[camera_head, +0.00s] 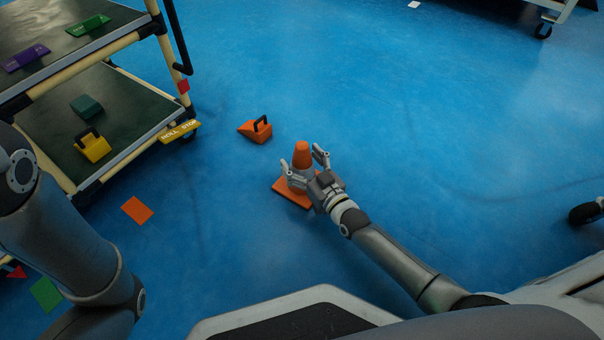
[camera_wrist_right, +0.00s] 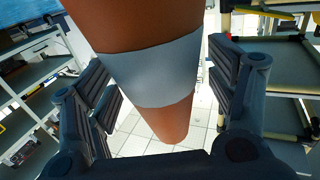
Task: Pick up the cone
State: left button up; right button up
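An orange cone (camera_head: 303,156) with a pale band stands upright on its square orange base on the blue floor. My right gripper (camera_head: 305,160) is at the cone with one finger on each side of it. In the right wrist view the cone (camera_wrist_right: 152,75) fills the middle between the spread fingers of the right gripper (camera_wrist_right: 165,100). Gaps show between the cone and parts of the finger pads, so the gripper looks open around it. My left arm shows at the left edge of the head view, but its gripper is not visible.
An orange wedge with a black handle (camera_head: 256,130) lies on the floor just behind the cone. A shelf cart (camera_head: 130,150) with a yellow block (camera_head: 93,148) stands at the left. An orange square (camera_head: 137,210) lies on the floor. The floor at the right is largely clear.

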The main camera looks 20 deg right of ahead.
jog(key=c, duration=1.2)
jog(key=shift+c, duration=0.6)
jog(key=shift+r, duration=0.2)
